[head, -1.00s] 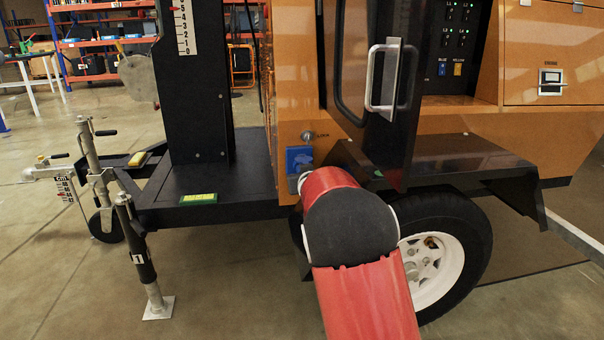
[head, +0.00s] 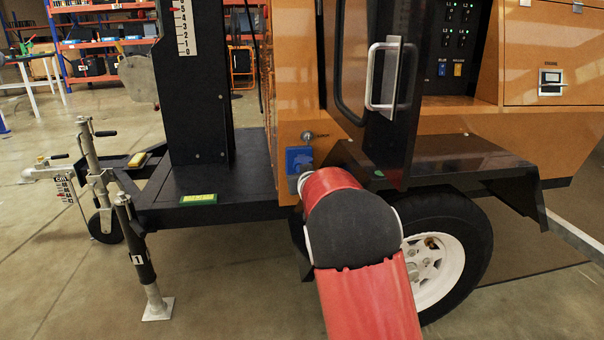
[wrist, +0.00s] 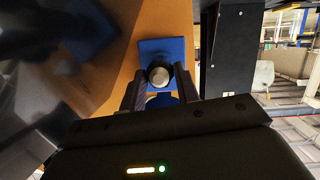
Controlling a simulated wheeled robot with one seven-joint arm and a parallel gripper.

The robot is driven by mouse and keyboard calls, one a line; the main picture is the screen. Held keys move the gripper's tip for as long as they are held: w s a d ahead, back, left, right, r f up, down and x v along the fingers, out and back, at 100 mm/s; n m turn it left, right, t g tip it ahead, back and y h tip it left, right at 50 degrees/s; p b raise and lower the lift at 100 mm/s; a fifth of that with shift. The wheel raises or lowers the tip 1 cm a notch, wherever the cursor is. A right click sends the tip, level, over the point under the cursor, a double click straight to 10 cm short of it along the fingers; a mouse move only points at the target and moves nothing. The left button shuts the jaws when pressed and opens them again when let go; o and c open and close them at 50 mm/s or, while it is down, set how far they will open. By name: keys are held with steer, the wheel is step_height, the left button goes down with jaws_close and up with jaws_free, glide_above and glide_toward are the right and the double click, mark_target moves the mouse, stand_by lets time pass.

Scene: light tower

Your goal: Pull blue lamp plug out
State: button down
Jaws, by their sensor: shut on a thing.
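The blue socket (head: 299,159) is on the orange side panel of the trailer, low and left of the wheel. In the wrist view its blue plate (wrist: 172,47) is ahead of my gripper. A dark round plug with a light grey end (wrist: 159,74) is in front of the plate. My gripper (wrist: 160,82) is shut on the plug, one finger on each side. The fingers hide the plug's sides, and I cannot tell how deep it sits. In the head view my red arm hides the gripper and the plug.
A lock (head: 307,136) is just above the socket. The open cabinet door with a white handle (head: 382,77) is up and to the right. The wheel (head: 440,260) and black fender (head: 450,158) are close on the right. The floor in front is clear.

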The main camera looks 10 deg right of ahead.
steer(key=shift+s, duration=0.15)
steer(key=s+b, duration=0.4)
steer(key=s, duration=0.1)
steer(key=shift+b, duration=0.4)
stand_by(0.7)
stand_by(0.3)
